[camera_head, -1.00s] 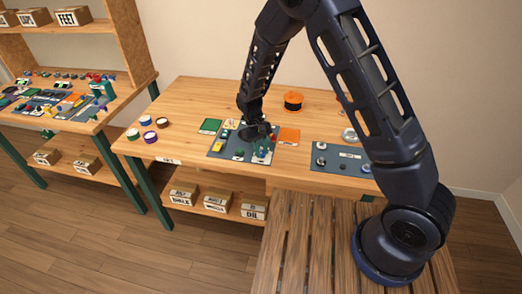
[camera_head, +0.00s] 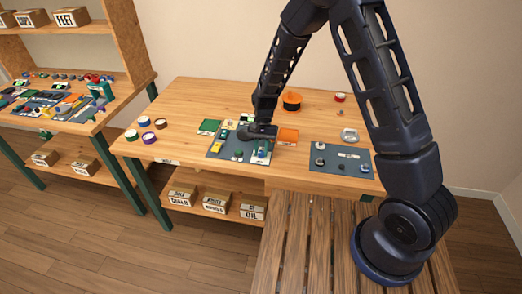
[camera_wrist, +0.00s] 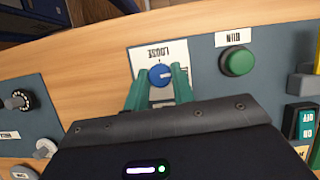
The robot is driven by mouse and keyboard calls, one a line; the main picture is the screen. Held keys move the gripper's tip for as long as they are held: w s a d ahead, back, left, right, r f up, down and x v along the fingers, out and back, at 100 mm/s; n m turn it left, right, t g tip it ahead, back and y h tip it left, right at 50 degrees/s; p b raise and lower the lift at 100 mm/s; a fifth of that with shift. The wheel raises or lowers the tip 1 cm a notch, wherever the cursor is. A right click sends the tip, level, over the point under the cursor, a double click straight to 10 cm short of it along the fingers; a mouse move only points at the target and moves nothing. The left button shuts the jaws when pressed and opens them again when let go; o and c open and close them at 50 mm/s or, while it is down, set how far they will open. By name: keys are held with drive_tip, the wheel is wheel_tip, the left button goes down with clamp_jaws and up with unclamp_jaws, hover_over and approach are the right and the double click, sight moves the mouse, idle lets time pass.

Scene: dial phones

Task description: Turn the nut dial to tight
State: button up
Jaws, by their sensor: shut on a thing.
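The blue dial (camera_wrist: 161,75) sits on a white plate (camera_wrist: 170,49) at the panel's edge in the wrist view. The plate reads LOOSE, upside down in this view; its lower part is hidden by my gripper. A light mark on the dial points roughly right in the picture. My gripper (camera_wrist: 160,80) has a green finger on each side of the dial and is shut on it.
A green button (camera_wrist: 238,61) labelled RUN and a green ON/OFF switch (camera_wrist: 299,122) are right of the dial. A second panel (camera_wrist: 27,117) with knobs is at left. In the head view, an orange spool (camera_head: 292,101) stands behind, and several tape rolls (camera_head: 149,138) lie left.

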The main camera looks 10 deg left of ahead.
drive_tip(key=shift+m, duration=0.3)
drive_tip(key=o, duration=1)
drive_tip(key=shift+r, duration=0.1)
drive_tip(key=v, duration=1)
drive_tip(key=shift+r, duration=0.25)
drive_tip(key=shift+w+d, duration=0.1)
